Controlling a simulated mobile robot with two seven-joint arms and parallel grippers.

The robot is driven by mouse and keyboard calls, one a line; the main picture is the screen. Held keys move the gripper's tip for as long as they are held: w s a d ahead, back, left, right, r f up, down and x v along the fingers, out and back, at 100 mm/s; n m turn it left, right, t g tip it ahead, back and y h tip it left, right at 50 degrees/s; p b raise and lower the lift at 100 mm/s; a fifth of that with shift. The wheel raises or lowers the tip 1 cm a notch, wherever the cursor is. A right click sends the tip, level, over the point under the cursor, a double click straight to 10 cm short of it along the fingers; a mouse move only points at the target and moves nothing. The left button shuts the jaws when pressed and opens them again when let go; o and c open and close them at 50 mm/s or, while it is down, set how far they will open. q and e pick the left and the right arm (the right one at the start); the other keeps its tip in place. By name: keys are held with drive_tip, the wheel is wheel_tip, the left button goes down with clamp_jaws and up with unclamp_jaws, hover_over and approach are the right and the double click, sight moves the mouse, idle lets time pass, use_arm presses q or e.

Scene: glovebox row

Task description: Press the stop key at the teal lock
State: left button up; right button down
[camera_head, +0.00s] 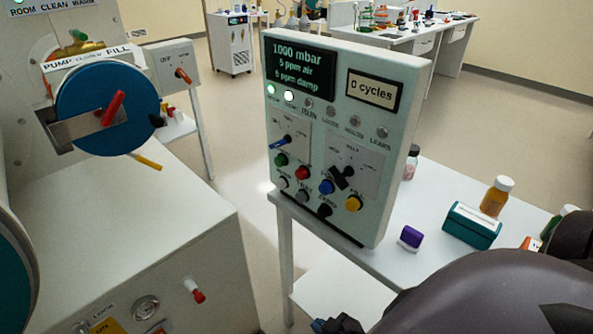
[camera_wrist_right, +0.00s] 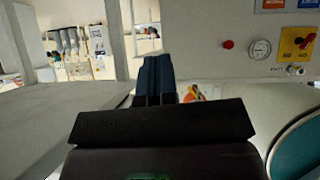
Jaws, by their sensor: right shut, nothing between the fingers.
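A pale control panel (camera_head: 345,130) stands upright on a white table. Its lower half has several round keys, including a red key (camera_head: 302,173), a green key (camera_head: 281,160), a blue key (camera_head: 326,187) and a yellow key (camera_head: 353,204). Their labels are too small to read, so I cannot tell which is the stop key. A round teal lock door (camera_head: 90,120) with a red handle is at the left. My right gripper (camera_head: 338,325) is at the bottom edge, below and apart from the panel. In the wrist view its fingers (camera_wrist_right: 156,80) are together and empty. My left gripper is not in view.
The white table (camera_head: 385,262) holds a purple-and-white block (camera_head: 410,238), a teal box (camera_head: 471,226) and an amber bottle (camera_head: 496,197) right of the panel. A white cabinet (camera_head: 120,220) fills the lower left. Open floor (camera_head: 235,120) shows behind the panel.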

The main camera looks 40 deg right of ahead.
drive_tip(key=shift+s, duration=0.25)
drive_tip(key=w+a+r+m+t+h+b, duration=0.1)
drive_tip(key=w+r+m+t+h+b, duration=0.2)
drive_tip(key=w+r+m+h, duration=1)
drive_tip(key=shift+w+a+r+m+t, duration=0.2)
drive_tip(key=shift+w+r+m+t, duration=0.5)
drive_tip(key=shift+w+r+m, duration=4.05)
drive_tip(key=shift+s+d+r+n, duration=0.1)
drive_tip(key=shift+s+r+n, duration=0.75)
drive_tip(key=shift+s, duration=0.15)
